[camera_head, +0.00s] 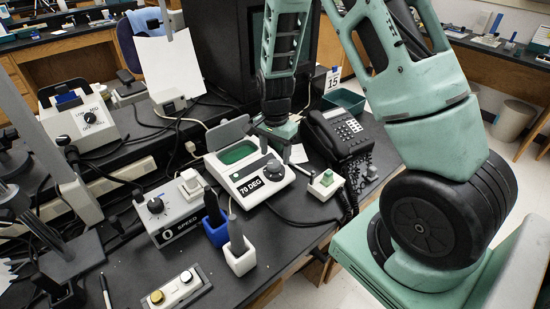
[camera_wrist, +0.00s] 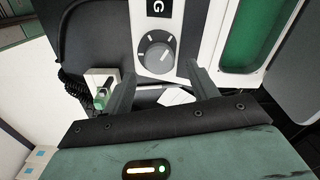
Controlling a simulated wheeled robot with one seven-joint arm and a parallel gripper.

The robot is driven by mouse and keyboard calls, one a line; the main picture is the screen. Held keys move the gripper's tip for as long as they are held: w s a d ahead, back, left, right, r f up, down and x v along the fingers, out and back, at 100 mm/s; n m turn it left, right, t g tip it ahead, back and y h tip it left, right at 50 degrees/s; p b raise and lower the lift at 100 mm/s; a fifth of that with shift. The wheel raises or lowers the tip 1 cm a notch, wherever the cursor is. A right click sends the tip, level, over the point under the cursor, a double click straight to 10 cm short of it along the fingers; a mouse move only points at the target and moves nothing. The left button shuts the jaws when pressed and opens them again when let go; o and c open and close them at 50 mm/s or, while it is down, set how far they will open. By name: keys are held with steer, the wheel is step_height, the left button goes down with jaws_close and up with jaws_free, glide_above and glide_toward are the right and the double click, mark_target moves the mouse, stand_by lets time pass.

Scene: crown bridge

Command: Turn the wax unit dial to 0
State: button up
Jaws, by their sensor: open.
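The wax unit (camera_head: 246,152) is a white box on the black bench, with a green well, an open lid and a label reading "70 DEG". Its round dark dial (camera_head: 273,170) is at the front right corner. In the wrist view the dial (camera_wrist: 155,54) is grey with a white pointer line towards the upper right. My gripper (camera_head: 287,152) is above and behind the dial. In the wrist view its two open fingers (camera_wrist: 160,82) point towards the dial, apart from it, with nothing between them. The green well (camera_wrist: 245,35) lies to the right there.
A black telephone (camera_head: 338,135) stands close on the right. A small white box with a green top (camera_head: 326,184) is beside the wax unit. A speed control box (camera_head: 170,215), a blue holder (camera_head: 216,230) and a white holder (camera_head: 239,258) stand to the left. Bench in front is partly clear.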

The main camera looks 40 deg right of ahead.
mark_target(274, 166)
steer(key=shift+f, duration=1.4)
steer(key=shift+c, duration=0.3)
steer(key=c, duration=0.9)
steer(key=shift+c, duration=0.2)
